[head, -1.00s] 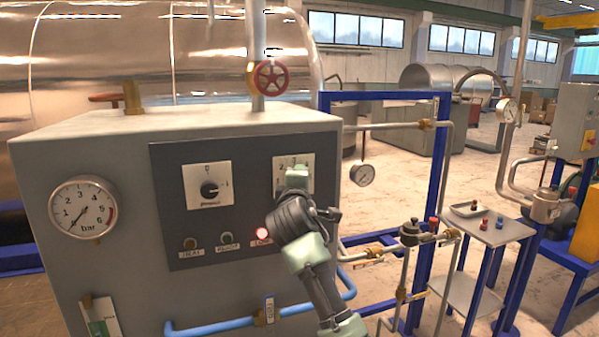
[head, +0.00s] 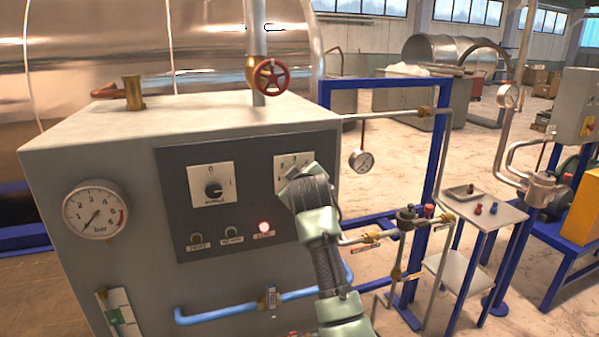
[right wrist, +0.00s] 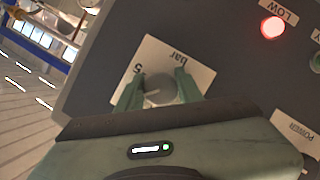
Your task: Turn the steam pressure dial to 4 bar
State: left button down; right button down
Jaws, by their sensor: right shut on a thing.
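The steam pressure dial's white plate (head: 295,166) is at the right of the dark control panel, mostly covered by my right arm in the head view. In the right wrist view the plate (right wrist: 203,76) shows "bar" and a "5". The round grey knob (right wrist: 160,89) sits between the two green fingers of my right gripper (right wrist: 158,92), which is shut on it. A pale pointer line on the knob runs toward the left side, below the "5". Most other numbers are hidden. My left gripper is not in view.
The panel also has a power switch (head: 213,188) and a lit red LOW lamp (head: 264,227). A pressure gauge (head: 96,211) is at the left of the cabinet. A red valve wheel (head: 271,77) stands above; blue pipe (head: 215,312) runs below.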

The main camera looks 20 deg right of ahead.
jog(key=shift+m+y+p, duration=0.3)
jog(key=shift+m+p, duration=0.05)
jog(key=shift+m, duration=0.05)
jog(key=shift+f, duration=0.15)
jog(key=c, duration=1)
grip_release()
jog(key=shift+o, duration=0.2)
jog(key=b+v, duration=0.2)
jog(key=v, duration=0.5)
jog(key=shift+s+r+b, duration=0.2)
jog(key=shift+s+b, duration=0.15)
jog(key=shift+b, duration=0.05)
jog(key=shift+a, duration=0.1)
